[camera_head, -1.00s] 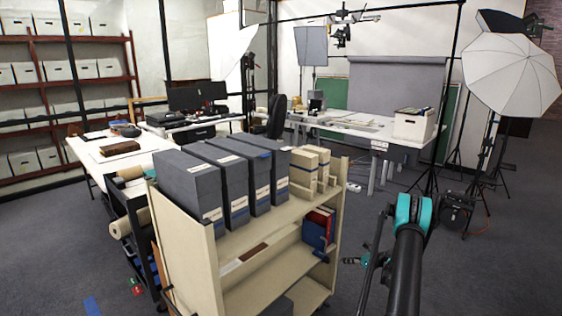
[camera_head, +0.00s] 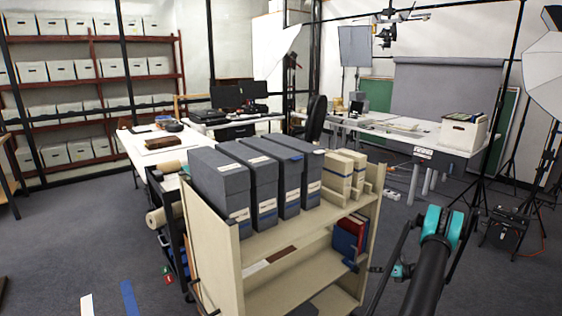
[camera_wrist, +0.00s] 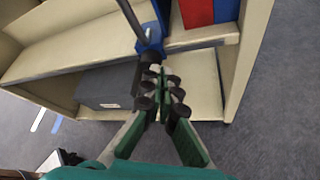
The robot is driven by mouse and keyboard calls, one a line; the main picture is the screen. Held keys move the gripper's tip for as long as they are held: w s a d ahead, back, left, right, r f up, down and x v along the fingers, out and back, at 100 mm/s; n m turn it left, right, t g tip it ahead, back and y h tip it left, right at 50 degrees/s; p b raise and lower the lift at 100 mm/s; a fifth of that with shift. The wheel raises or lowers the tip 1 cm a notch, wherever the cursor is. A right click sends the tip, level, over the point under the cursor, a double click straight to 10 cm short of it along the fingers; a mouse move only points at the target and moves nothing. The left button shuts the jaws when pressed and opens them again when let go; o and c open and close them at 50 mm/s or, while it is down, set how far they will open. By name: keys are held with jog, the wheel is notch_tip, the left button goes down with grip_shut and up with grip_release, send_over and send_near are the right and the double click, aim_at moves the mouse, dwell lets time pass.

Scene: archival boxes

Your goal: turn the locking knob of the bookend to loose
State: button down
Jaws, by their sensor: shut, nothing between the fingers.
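The bookend appears to be the small blue piece (camera_head: 350,264) at the front edge of the cart's middle shelf, beside the red and blue books. In the wrist view a blue block (camera_wrist: 150,40) sits at that edge with a dark rod rising from it. My gripper (camera_head: 374,269) is at the cart's right front, close to the blue piece. In the wrist view my gripper (camera_wrist: 163,80) is shut and empty, its dark fingertips just below the blue block; contact cannot be told.
The beige cart (camera_head: 213,262) carries several grey archival boxes (camera_head: 262,187) and smaller cream boxes (camera_head: 345,172) on top. A red book (camera_wrist: 197,12) and a blue book (camera_wrist: 226,10) stand on the shelf. A dark grey box (camera_wrist: 108,87) lies below.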

jog(key=shift+w+a, duration=1)
jog(key=shift+w, duration=0.3)
jog(key=shift+s+a+f, duration=0.2)
jog(key=shift+a, duration=0.05)
jog(key=shift+s+a+r, duration=0.25)
jog(key=shift+a+r, duration=0.1)
jog(key=shift+r, duration=0.05)
jog(key=shift+s+a+r, duration=0.15)
jog(key=shift+s+a, duration=0.15)
jog(key=shift+a, duration=0.1)
dwell(0.4)
jog(key=shift+r, duration=0.1)
jog(key=shift+d+r, duration=0.1)
jog(key=shift+r, duration=0.15)
send_near(356, 266)
jog(key=shift+s+a+f, duration=0.2)
jog(key=shift+s+f, duration=0.1)
jog(key=shift+s, duration=0.25)
jog(key=shift+s+a+f, duration=0.25)
jog(key=shift+s+f, duration=0.05)
jog(key=shift+s, duration=0.3)
